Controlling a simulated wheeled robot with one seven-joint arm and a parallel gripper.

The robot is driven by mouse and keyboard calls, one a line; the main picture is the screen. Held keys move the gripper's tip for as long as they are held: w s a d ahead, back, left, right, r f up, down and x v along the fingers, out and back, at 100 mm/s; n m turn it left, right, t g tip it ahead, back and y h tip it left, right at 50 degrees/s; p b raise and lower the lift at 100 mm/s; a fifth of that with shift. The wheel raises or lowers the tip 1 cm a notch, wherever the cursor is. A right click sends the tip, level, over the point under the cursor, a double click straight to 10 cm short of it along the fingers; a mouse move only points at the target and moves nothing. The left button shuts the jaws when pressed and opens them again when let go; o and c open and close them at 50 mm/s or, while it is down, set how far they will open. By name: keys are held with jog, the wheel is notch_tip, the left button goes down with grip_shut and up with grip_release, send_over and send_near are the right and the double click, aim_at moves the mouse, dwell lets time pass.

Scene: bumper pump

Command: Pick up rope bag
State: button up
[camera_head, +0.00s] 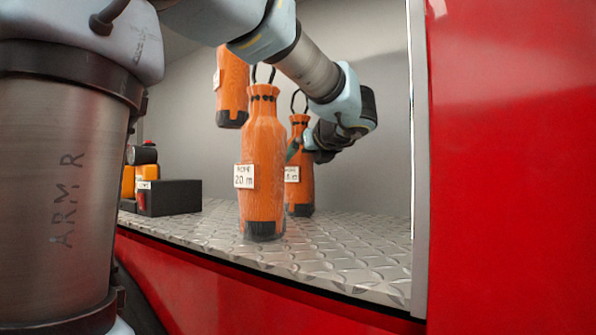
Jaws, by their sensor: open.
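Several orange rope bags with black bases show in the compartment. The front rope bag (262,160) stands upright on the shelf, with a dark loop on top and a white "20 m" label. A second rope bag (303,195) stands behind it to the right, partly hidden by the front bag and my gripper. A third rope bag (232,88) is higher at the left, its base above the shelf and its top hidden by my arm. My gripper (293,150) is open at the upper part of the second bag, right of the front bag; I cannot tell whether it touches either.
The shelf (345,255) is metal tread plate, with bare room at the front right. A black box (172,197) and orange-and-black equipment (140,178) stand at the left. A pale frame edge (418,160) and red panel (510,170) bound the compartment on the right.

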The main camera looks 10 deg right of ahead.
jog(key=shift+p+x, duration=1.05)
jog(key=shift+x, duration=2.3)
grip_shut()
